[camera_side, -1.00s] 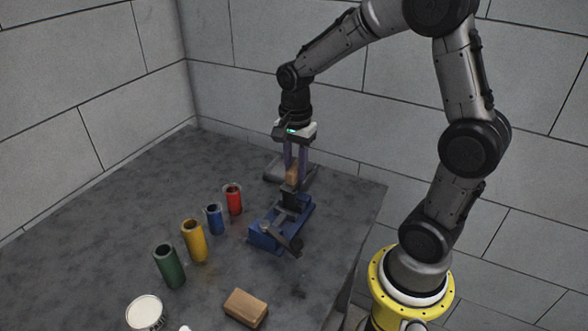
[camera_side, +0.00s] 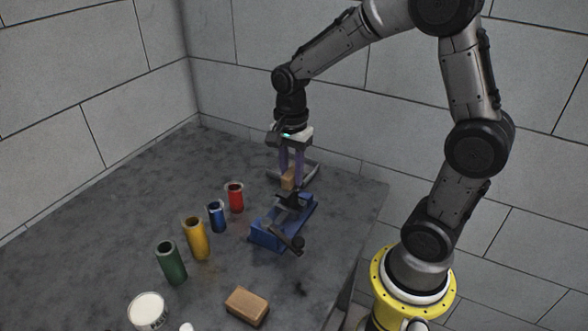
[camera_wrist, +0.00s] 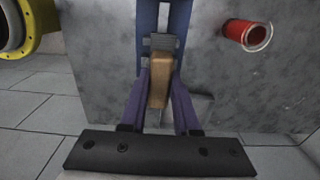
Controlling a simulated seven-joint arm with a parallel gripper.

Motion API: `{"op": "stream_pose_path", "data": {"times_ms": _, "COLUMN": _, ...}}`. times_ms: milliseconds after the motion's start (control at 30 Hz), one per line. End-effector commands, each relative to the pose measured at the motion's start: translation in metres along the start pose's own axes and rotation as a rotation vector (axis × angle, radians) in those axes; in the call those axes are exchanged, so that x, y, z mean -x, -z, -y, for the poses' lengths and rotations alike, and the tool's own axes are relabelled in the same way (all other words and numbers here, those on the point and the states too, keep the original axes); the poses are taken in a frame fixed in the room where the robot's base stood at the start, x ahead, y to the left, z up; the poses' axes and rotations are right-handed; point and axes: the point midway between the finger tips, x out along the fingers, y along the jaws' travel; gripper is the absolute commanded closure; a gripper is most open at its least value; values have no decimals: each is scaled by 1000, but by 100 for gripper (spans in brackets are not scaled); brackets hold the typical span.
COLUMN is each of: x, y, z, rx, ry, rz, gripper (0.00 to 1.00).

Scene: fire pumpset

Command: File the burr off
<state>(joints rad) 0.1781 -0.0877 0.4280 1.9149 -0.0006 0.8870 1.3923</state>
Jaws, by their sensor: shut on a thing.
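My gripper (camera_side: 291,180) points down, with its two purple fingers shut on a tan, wood-coloured piece (camera_wrist: 159,82). The piece also shows between the fingers in the side view, just behind the vise. A blue vise (camera_side: 268,236) with a dark handle stands on the bench. Its dark jaws (camera_side: 291,198) are close in front of the held piece. A grey part (camera_wrist: 163,42) shows at the piece's far end in the wrist view; I cannot tell whether it belongs to the vise or the held piece. No burr can be made out.
Red (camera_side: 235,198), blue (camera_side: 217,216), yellow (camera_side: 196,239) and green (camera_side: 171,263) cylinders stand in a row left of the vise. A brown block (camera_side: 247,307) and a white-topped can (camera_side: 148,311) are at the front. A grey bracket-like thing (camera_side: 309,172) lies behind my gripper.

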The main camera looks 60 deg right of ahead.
Motion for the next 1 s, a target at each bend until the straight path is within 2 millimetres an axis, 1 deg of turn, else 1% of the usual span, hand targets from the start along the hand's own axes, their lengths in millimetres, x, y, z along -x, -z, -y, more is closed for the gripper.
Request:
{"op": "stream_pose_path", "data": {"times_ms": 700, "x": 0, "y": -30, "z": 0, "rx": 1, "ry": 0, "rz": 1, "gripper": 100}}
{"op": "stream_pose_path", "data": {"times_ms": 1000, "x": 0, "y": -34, "z": 0, "rx": 0, "ry": 0, "rz": 0, "gripper": 100}}
